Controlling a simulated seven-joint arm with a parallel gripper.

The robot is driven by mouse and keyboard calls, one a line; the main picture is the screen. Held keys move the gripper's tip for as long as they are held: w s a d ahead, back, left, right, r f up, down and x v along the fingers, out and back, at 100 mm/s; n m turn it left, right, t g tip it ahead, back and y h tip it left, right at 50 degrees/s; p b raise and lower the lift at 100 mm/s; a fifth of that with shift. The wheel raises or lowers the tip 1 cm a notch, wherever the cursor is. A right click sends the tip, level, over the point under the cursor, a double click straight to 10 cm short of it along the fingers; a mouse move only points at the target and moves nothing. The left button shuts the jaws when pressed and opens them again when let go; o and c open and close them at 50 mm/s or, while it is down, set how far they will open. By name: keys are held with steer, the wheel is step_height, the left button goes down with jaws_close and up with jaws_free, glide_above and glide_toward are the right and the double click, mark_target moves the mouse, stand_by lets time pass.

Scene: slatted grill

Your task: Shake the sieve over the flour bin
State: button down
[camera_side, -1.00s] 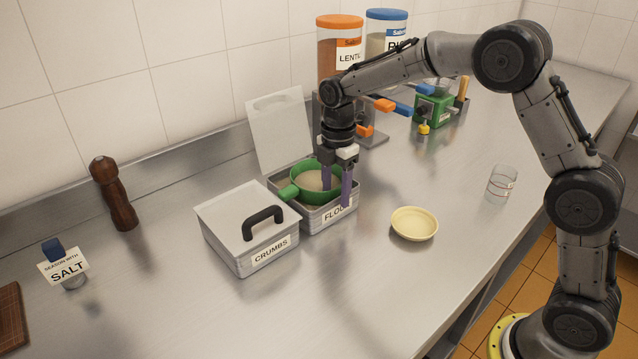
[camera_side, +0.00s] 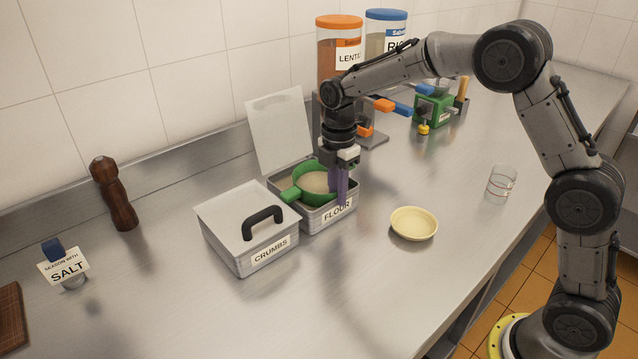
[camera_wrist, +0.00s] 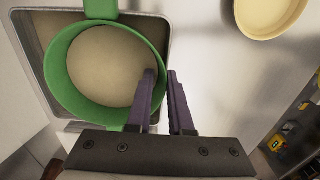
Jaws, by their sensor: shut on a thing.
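The green sieve (camera_side: 301,185) sits at the open top of the flour bin (camera_side: 312,222), its handle pointing left towards the crumbs bin. Something pale beige fills its round inside. In the wrist view the sieve (camera_wrist: 62,77) is seen from above, with the metal bin rim (camera_wrist: 27,48) around it. My gripper (camera_side: 341,198) is shut on the sieve's right-hand wall. In the wrist view one purple finger of my gripper (camera_wrist: 162,80) is inside the ring and the other outside. Whether the sieve rests on the bin is unclear.
The lidded crumbs bin (camera_side: 250,235) stands close on the left. The flour bin's lid (camera_side: 280,130) stands upright behind. A yellow bowl (camera_side: 414,222) and a glass (camera_side: 501,184) are to the right. The front counter is clear.

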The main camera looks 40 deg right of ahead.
steer(key=shift+w, duration=0.35)
steer(key=shift+w+r, duration=0.15)
steer(key=shift+r, duration=1.65)
steer(key=shift+w+r, duration=0.1)
steer(key=shift+r, duration=0.05)
steer(key=shift+w+a+r, duration=0.1)
steer(key=shift+w+r, duration=0.15)
steer(key=shift+r, duration=0.35)
steer(key=shift+w+a+r, duration=0.15)
steer(key=shift+w+r, duration=0.15)
steer(key=shift+r, duration=0.3)
steer(key=shift+w+a+r, duration=0.1)
steer(key=shift+w+r, duration=0.15)
steer(key=shift+r, duration=0.35)
steer(key=shift+a+f, duration=0.1)
